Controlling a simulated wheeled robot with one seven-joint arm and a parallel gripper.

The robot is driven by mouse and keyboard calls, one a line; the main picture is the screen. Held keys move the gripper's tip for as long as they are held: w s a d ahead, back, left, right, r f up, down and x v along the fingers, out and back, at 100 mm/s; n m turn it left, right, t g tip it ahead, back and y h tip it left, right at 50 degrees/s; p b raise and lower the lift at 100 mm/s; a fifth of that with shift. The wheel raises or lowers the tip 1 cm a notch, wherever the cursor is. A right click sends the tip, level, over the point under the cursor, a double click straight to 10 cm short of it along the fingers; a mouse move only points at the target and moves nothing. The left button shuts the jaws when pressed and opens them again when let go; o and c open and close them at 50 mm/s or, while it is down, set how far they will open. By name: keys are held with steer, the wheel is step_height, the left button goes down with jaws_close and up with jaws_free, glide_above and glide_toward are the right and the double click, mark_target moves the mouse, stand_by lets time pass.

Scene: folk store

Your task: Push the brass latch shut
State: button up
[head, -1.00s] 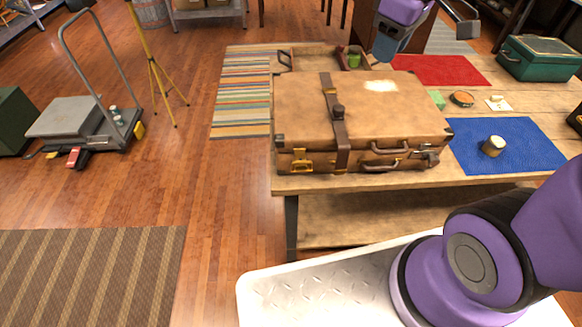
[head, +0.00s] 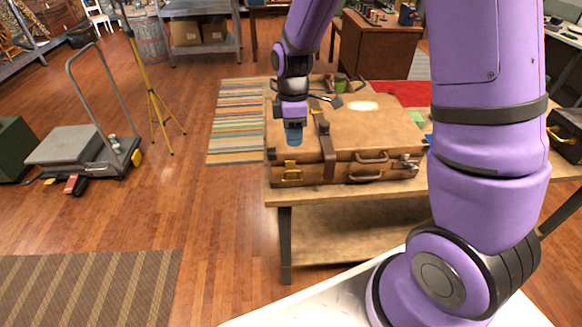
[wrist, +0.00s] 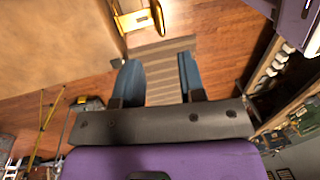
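The brass latch (head: 287,175) is on the front face of a closed brown suitcase (head: 378,130), near its left corner. In the wrist view the latch (wrist: 134,20) shows at the top, left of centre, catching the light; I cannot tell how far it stands out. My gripper (head: 293,138) hangs pointing down over the suitcase's left front part, above the latch in the head view. In the wrist view its two blue fingers (wrist: 160,78) are apart with nothing between them. The latch lies beyond the fingertips, apart from them.
The suitcase stands on a wooden table (head: 340,212), with a dark strap (head: 327,150) and handles at its front. A second metal fitting (head: 408,163) is at its right front. The floor left of the table is clear up to a platform trolley (head: 70,145).

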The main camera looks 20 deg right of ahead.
glide_toward(294, 166)
steer(key=s+f, duration=0.1)
steer(key=s+a+f, duration=0.1)
steer(key=s+f, duration=0.1)
steer(key=s+a+f, duration=0.1)
steer(key=s+f, duration=0.1)
steer(key=shift+s+f, duration=0.25)
jaws_close()
